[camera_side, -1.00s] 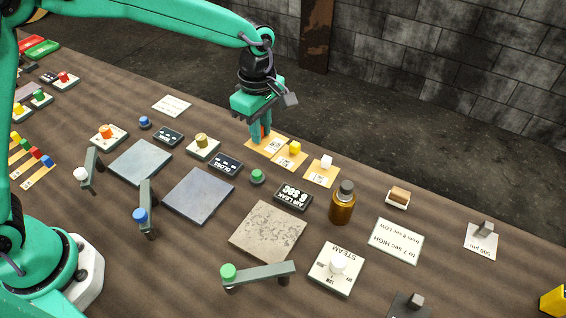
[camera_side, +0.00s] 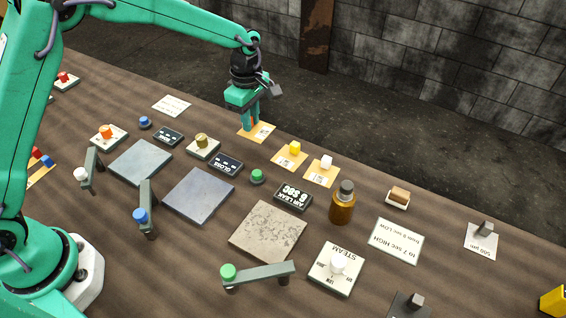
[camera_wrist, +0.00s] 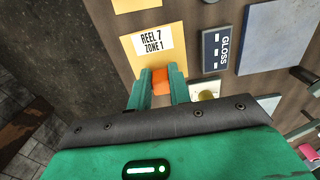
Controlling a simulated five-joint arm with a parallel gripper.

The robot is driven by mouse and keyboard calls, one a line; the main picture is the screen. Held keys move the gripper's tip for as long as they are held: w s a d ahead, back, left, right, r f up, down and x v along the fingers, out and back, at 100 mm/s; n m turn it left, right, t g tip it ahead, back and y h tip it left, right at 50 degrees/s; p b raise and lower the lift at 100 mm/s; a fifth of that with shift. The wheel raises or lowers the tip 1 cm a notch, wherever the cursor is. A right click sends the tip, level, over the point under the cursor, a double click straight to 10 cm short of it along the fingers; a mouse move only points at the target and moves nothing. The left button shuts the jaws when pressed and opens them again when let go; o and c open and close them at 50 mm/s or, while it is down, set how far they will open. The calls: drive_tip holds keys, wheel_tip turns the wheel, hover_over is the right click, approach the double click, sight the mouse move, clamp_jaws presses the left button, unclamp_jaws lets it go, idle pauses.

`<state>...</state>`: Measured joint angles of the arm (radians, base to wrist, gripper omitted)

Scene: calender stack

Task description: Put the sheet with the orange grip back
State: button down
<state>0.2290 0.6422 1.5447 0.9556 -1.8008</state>
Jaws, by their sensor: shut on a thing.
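The yellow sheet with the orange grip (camera_wrist: 140,62) carries a white label reading "REEL 7 ZONE 1" in the wrist view. My gripper (camera_wrist: 165,88) is shut on its orange grip block (camera_wrist: 169,76), one finger on each side. In the side view this sheet (camera_side: 263,132) lies under my gripper (camera_side: 250,124), whose fingers largely hide the grip. It is at or very near the table top; I cannot tell whether it touches. A clear gap separates it from the sheet with the yellow grip (camera_side: 286,163).
The sheet with the white grip (camera_side: 320,177) lies beside the yellow-grip sheet. The GLOSS display (camera_side: 225,164) and a knob with an olive top (camera_side: 202,144) are nearby. A white card (camera_side: 171,105) lies to the left. Bare table lies between card and held sheet.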

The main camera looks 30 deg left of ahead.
drive_tip(key=w+a+f, duration=0.2)
drive_tip(key=shift+w+a+f, duration=0.1)
drive_tip(key=shift+w+a, duration=0.15)
drive_tip(key=shift+a, duration=0.15)
drive_tip(key=shift+f, duration=0.1)
drive_tip(key=shift+f, duration=1.9)
drive_tip(key=shift+f, duration=0.15)
drive_tip(key=c, duration=1.3)
unclamp_jaws()
